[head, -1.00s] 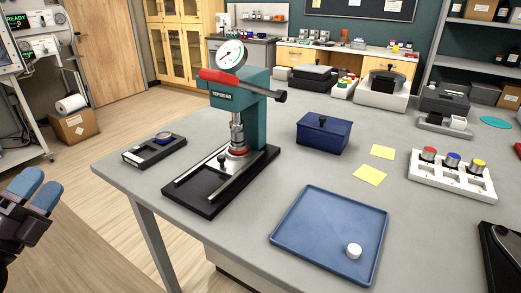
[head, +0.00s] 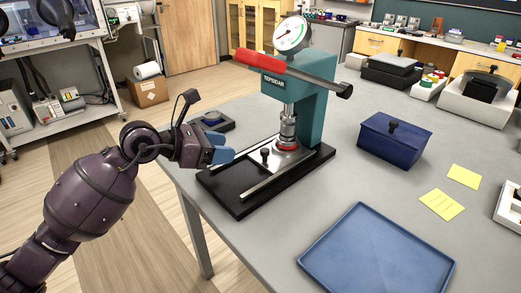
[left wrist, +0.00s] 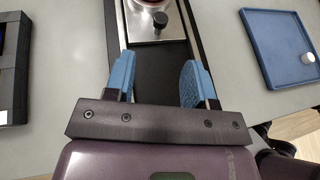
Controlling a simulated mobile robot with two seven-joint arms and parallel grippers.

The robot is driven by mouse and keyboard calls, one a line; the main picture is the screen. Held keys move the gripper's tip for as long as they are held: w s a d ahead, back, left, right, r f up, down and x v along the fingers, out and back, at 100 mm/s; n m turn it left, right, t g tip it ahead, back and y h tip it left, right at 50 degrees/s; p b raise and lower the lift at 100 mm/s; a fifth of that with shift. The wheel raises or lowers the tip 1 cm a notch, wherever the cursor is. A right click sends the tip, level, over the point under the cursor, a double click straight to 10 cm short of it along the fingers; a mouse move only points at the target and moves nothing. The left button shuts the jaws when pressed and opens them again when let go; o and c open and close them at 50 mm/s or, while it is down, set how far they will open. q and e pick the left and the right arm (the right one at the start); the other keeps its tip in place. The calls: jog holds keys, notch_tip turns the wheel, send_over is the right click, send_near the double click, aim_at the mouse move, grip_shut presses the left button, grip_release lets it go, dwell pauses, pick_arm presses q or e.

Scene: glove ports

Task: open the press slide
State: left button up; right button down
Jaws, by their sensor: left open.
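A teal press (head: 312,98) with a red lever and a dial gauge stands on a black base (head: 238,201) with two metal rails. The silver press slide (head: 290,160) lies between the rails under the ram and carries a small black knob (head: 265,152). In the left wrist view the slide (left wrist: 141,27) and knob (left wrist: 160,19) are ahead, at the top. My left gripper (head: 222,149) has blue fingertips and is at the front end of the base. It is open (left wrist: 157,78), with nothing between the fingers; the knob is beyond the fingertips, apart from them. My right gripper is out of view.
A blue tray (head: 375,205) lies right of the press, with a white round piece (left wrist: 308,57) in it. A blue lidded box (head: 394,142) and yellow notes (head: 441,203) are farther right. A small dark device (head: 215,122) sits behind my left gripper.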

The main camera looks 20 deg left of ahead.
pick_arm(q)
jog(key=b+x, duration=0.1)
jog(key=x, duration=0.8)
jog(key=shift+w+d, duration=0.1)
jog(key=shift+d, duration=0.1)
grip_shut()
